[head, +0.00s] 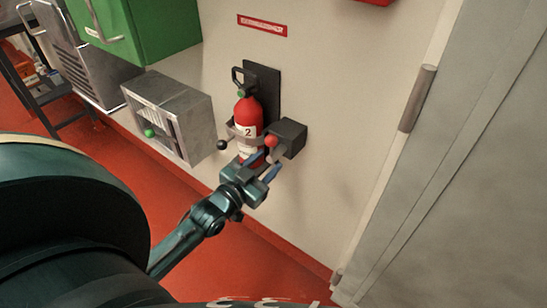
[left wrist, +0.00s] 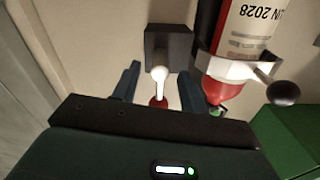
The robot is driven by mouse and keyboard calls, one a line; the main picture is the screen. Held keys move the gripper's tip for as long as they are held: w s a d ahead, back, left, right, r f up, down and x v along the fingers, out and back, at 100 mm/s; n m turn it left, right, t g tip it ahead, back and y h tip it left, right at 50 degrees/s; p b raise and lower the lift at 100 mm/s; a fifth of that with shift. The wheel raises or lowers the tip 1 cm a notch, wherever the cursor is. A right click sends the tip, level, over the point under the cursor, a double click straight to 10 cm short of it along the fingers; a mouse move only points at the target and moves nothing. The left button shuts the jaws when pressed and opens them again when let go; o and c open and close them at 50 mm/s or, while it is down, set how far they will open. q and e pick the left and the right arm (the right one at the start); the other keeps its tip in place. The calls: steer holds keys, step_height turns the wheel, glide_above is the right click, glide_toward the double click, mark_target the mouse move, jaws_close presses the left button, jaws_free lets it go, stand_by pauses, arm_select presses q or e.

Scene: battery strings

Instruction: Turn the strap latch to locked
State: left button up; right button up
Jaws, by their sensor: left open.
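A red fire extinguisher (head: 248,113) stands upright in a wall bracket, held by a grey strap (head: 240,132). A lever with a red knob (head: 271,141) sticks out from a dark box (head: 289,137) right of the strap. A black ball knob (head: 222,145) sticks out at the strap's left side; it also shows in the left wrist view (left wrist: 283,93). My left gripper (head: 263,166) is open just below and in front of the lever. In the left wrist view, the lever's pale shaft (left wrist: 160,77) lies between the blue fingers, with no clear contact. My right gripper is not in view.
A metal box with a green knob (head: 149,133) is on the wall left of the extinguisher, below a green cabinet (head: 150,30). A grey door (head: 455,180) with a hinge (head: 417,98) is at right. Red floor (head: 255,265) lies below.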

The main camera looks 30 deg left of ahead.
mark_target(270, 160)
arm_select(q)
steer(key=shift+w+d, duration=0.15)
steer(key=shift+w, duration=1.6)
steer(key=shift+c, duration=0.5)
jaws_close()
